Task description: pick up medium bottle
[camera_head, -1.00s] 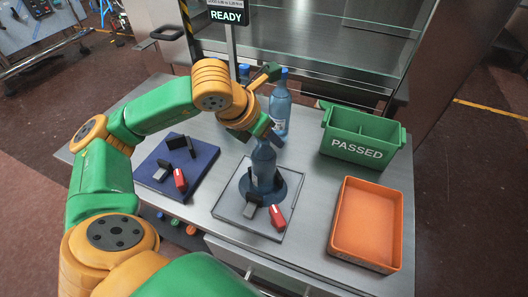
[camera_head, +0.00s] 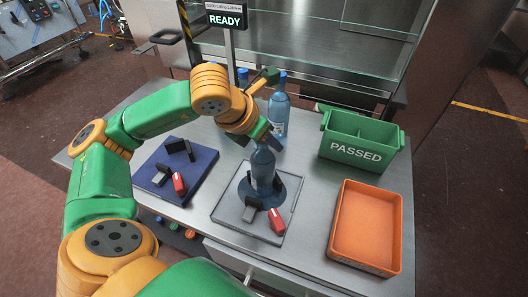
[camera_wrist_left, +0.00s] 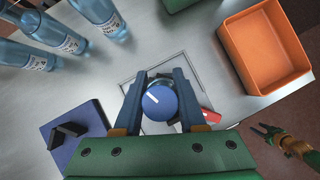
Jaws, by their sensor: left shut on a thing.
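The medium bottle (camera_head: 262,168) is blue and stands upright on the round dark base of a clear square fixture (camera_head: 230,209) mid-table. In the left wrist view its blue cap (camera_wrist_left: 158,103) with a white mark sits between the two fingers. My left gripper (camera_head: 262,143) is shut on the bottle's top from above. The fixture shows partly behind the gripper in the wrist view. More blue bottles stand behind, one of them (camera_head: 279,115) clear of the arm; several (camera_wrist_left: 98,12) show upper left in the wrist view. My right gripper (camera_wrist_left: 268,133) shows small at the right edge of the wrist view; its jaws are too small to judge.
A green PASSED bin (camera_head: 357,152) stands at the back right, an orange tray (camera_head: 343,262) at the front right. A dark blue pad (camera_head: 205,157) with clamps lies to the left. A red clamp (camera_head: 277,222) is at the fixture's front. A READY sign (camera_head: 226,19) stands behind.

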